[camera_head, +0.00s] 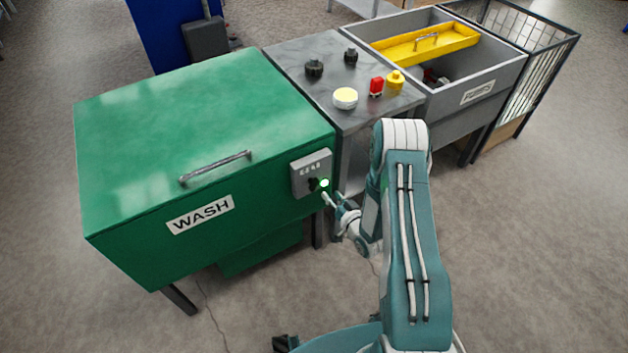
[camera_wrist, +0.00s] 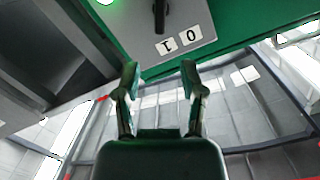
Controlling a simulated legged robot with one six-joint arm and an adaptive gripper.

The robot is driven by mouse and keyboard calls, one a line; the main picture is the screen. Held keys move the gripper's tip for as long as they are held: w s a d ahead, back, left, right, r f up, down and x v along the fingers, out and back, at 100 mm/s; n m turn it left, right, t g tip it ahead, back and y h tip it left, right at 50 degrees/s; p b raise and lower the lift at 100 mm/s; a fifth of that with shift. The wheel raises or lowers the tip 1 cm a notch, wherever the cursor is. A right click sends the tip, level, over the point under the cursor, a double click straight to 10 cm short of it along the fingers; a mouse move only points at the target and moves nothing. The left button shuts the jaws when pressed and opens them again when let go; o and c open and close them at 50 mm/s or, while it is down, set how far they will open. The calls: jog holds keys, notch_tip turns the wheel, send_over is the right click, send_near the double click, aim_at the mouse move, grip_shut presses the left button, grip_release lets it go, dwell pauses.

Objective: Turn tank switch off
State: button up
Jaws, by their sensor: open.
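The green tank (camera_head: 200,130) marked WASH has its lid shut. A grey switch box (camera_head: 297,180) is on its front right corner; it also shows in the wrist view (camera_wrist: 200,15). On it is a black switch knob (camera_head: 313,184), seen in the wrist view (camera_wrist: 160,15) with its upper part cut off. The knob's lower end lies nearer the "1" label (camera_wrist: 167,46) than the "0" label (camera_wrist: 190,34). A green lamp (camera_head: 324,183) beside the knob is lit. My gripper (camera_head: 329,200) is open and empty, just below the box; its fingers (camera_wrist: 160,75) straddle no object.
A grey bench (camera_head: 315,48) with black knobs, a cream button, a red block and a yellow piece stands right of the tank. Beyond it are an open grey bin (camera_head: 455,97) with a yellow tray and a wire cage (camera_head: 540,60).

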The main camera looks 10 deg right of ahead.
aim_at(315, 184)
jog(key=shift+m+t, duration=0.4)
jog(key=shift+t, duration=0.1)
jog(key=w+a+f, duration=0.1)
jog(key=w, duration=0.1)
jog(key=w+a+f, duration=0.1)
jog(key=w, duration=0.2)
jog(key=w+a, duration=0.1)
jog(key=w, duration=0.2)
jog(key=shift+a+f, duration=0.35)
jog(key=shift+f, duration=0.05)
jog(key=shift+c, duration=0.3)
grip_shut()
